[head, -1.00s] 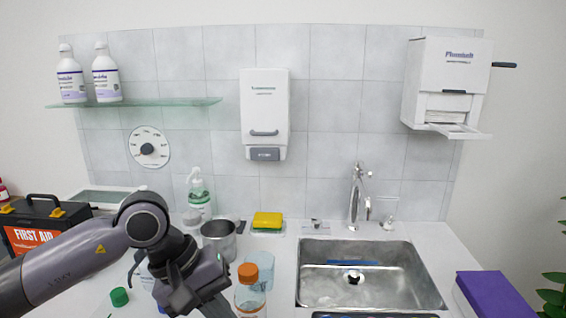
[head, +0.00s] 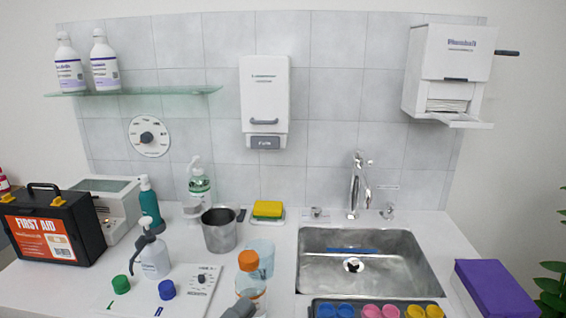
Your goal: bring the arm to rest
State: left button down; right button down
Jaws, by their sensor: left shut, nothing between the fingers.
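Only a small dark grey part of my left gripper (head: 238,308) shows, at the bottom edge of the head view. It is in front of the lower part of an orange-capped clear bottle (head: 250,285); I cannot tell whether they touch. The gripper is shut and empty. The rest of my left arm is out of the picture. My right gripper is not in view.
A metal cup (head: 219,232), a white spray bottle (head: 153,255) and a control panel with green and blue knobs (head: 190,300) stand left of the bottle. A sink (head: 315,270) and a tray of coloured cups (head: 448,302) lie right. A first aid box (head: 88,225) stands far left.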

pick_arm(q)
jog(key=s+a+f+n+y, duration=0.2)
jog(key=a+f+n+y, duration=0.25)
jog(key=f+n, duration=0.25)
jog(key=s+a+f+n+y, duration=0.1)
jog(key=a+f+n+y, duration=0.35)
jog(key=f+n, duration=0.25)
jog(key=s+a+f+n+g+y, duration=0.3)
jog(key=s+f+n, duration=0.5)
jog(key=s+f, duration=0.3)
jog(key=a+g, duration=0.1)
jog(key=g, duration=0.1)
jog(key=shift+a+f+g, duration=0.2)
jog(key=shift+f+g, duration=0.2)
jog(key=shift+s, duration=0.1)
